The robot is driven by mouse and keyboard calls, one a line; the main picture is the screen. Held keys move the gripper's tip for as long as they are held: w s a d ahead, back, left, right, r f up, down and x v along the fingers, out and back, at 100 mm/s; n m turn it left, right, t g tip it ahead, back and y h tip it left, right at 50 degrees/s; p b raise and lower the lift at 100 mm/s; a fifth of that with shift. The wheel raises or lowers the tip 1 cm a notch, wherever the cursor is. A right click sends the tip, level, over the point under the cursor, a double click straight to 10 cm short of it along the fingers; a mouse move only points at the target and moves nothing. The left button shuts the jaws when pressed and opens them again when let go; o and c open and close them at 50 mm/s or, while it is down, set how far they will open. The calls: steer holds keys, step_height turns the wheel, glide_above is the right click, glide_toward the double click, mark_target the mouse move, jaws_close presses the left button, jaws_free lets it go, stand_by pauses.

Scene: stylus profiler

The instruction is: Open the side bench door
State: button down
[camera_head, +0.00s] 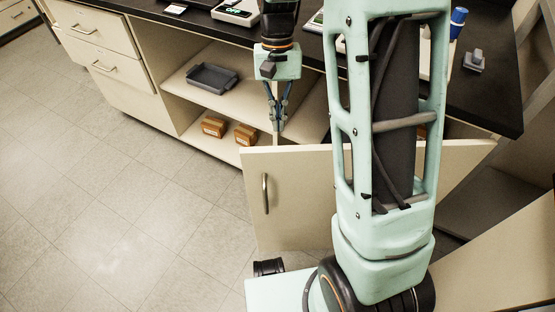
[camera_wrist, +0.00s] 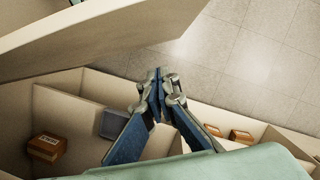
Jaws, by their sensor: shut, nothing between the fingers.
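The side bench door (camera_head: 290,200) is a cream panel with a metal bar handle (camera_head: 265,193) near its left edge. It stands swung out from the bench, with the open cabinet behind it. My gripper (camera_head: 278,128) is shut and empty, pointing down in front of the shelves, just above the door's top edge and apart from the handle. In the wrist view my gripper (camera_wrist: 160,75) shows with its fingertips together, and a cream panel (camera_wrist: 90,45), which looks like the door, crosses the upper left. The door's hinge side is hidden behind my arm.
The open shelves hold a grey tray (camera_head: 212,78) and small brown boxes (camera_head: 214,126). Drawers (camera_head: 110,70) are at the left. The dark bench top (camera_head: 490,95) carries instruments. The tiled floor (camera_head: 120,200) at left is clear. Another cream panel (camera_head: 510,265) stands at lower right.

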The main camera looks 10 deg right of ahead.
mark_target(280, 165)
steer(key=s+f+b, duration=0.1)
steer(key=s+f, duration=0.1)
steer(key=f, duration=0.1)
steer(key=s+f+b, duration=0.1)
steer(key=s+f, duration=0.1)
steer(key=f, duration=0.1)
steer(key=s+f+b, duration=0.1)
steer(key=s+f, duration=0.1)
steer(key=f, duration=0.1)
steer(key=shift+s+a+f, duration=0.2)
steer(key=shift+a+f, duration=0.1)
